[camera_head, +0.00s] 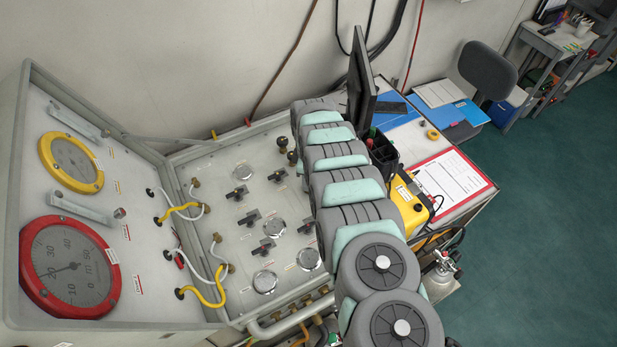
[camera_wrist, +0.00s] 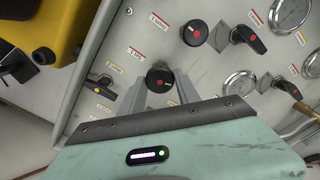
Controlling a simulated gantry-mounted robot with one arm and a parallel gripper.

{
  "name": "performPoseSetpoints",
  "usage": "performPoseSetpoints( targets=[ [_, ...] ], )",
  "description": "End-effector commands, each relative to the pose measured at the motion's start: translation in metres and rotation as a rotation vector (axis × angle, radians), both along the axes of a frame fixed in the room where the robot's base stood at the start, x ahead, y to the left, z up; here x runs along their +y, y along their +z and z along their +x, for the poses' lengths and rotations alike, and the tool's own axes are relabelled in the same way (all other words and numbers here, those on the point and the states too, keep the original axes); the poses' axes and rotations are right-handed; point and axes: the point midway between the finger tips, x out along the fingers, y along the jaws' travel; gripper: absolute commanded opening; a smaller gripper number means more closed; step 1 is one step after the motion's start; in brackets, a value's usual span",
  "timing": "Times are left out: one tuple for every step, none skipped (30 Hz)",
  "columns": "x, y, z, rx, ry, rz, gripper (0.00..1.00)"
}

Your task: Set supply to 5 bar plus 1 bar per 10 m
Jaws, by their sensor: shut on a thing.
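In the wrist view my gripper (camera_wrist: 159,84) is shut on a small black knob with a red dot (camera_wrist: 158,77) on the grey panel. The knob has a label beside it. In the head view my arm hides the gripper and this knob. The red-rimmed gauge (camera_head: 70,266), marked in m, stands at the lower left with its needle near 20. The yellow-rimmed gauge (camera_head: 72,162) is above it; its reading is too small to tell. Several round supply gauges (camera_head: 265,281) sit on the sloping panel (camera_head: 215,170); their needles are unreadable here.
Other black handles (camera_wrist: 248,38) and a large round gauge (camera_wrist: 290,12) lie close to the gripper. Yellow and white hoses (camera_head: 205,290) loop at the panel's left. A yellow box (camera_head: 411,200) and a red-framed sheet (camera_head: 450,183) lie right of my arm.

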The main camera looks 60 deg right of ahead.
Motion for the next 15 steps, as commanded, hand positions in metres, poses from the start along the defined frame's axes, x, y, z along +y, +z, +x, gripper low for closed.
performPoseSetpoints(
  targets=[
    [-0.0003,0.0004,0.0002,0.0,-0.001,-0.001,0.0],
    [-0.0003,0.0003,0.0002,0.0,0.0,-0.001,0.0],
    [-0.0001,0.0003,0.0002,0.0,0.0,-0.001,0.0],
    [-0.0003,0.0003,0.0002,0.0,0.0,-0.001,0.0],
    [-0.0002,0.0003,0.0001,0.0,0.0,-0.001,0.0],
    [-0.0001,0.0002,0.0002,0.0,0.001,0.0,0.0],
    [-0.0001,0.0002,0.0002,0.0,0.001,0.0,0.0],
    [-0.0001,0.0002,0.0002,0.0,0.001,0.0,0.0],
    [-0.0001,0.0002,0.0002,0.0,0.001,0.0,0.41],
    [-0.0001,0.0002,0.0001,0.0,0.001,0.0,0.43],
    [-0.0001,0.0002,0.0002,0.0,0.001,0.0,0.46],
    [0.0,0.0002,0.0001,0.0,0.001,0.0,0.49],
    [0.0,0.0001,0.0001,0.0,0.001,0.0,0.52],
    [0.0,0.0001,0.0001,0.0,0.001,0.0,0.54],
    [0.0,0.0001,0.0001,0.0,0.001,0.0,0.57]
  ],
)
